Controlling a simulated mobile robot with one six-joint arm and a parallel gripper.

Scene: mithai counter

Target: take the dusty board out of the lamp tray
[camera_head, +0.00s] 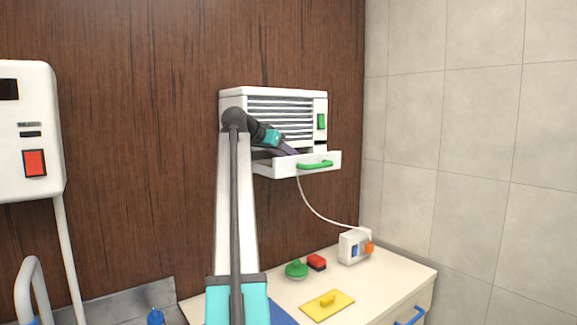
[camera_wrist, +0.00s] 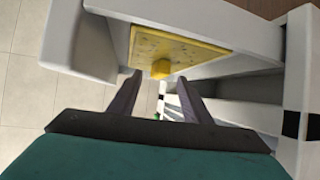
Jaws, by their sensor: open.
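A white louvred lamp unit (camera_head: 281,122) hangs on the wooden wall with its lamp tray (camera_head: 270,171) pulled out by a green handle (camera_head: 316,164). In the wrist view a yellow board (camera_wrist: 188,49) with dark specks lies in the tray (camera_wrist: 245,15), with a small yellow knob (camera_wrist: 161,69) at its near edge. My gripper (camera_wrist: 160,78) is open, its fingertips on either side of the knob and just short of it. I cannot tell whether they touch it. In the head view my gripper (camera_head: 288,149) reaches down into the tray, and the tray wall hides the board.
A second yellow board (camera_head: 327,306) with a knob lies on the counter, near a green knobbed item (camera_head: 296,270) and a red block (camera_head: 316,262). A white cable runs from the unit to a socket box (camera_head: 354,247). A white wall box (camera_head: 30,130) is at left.

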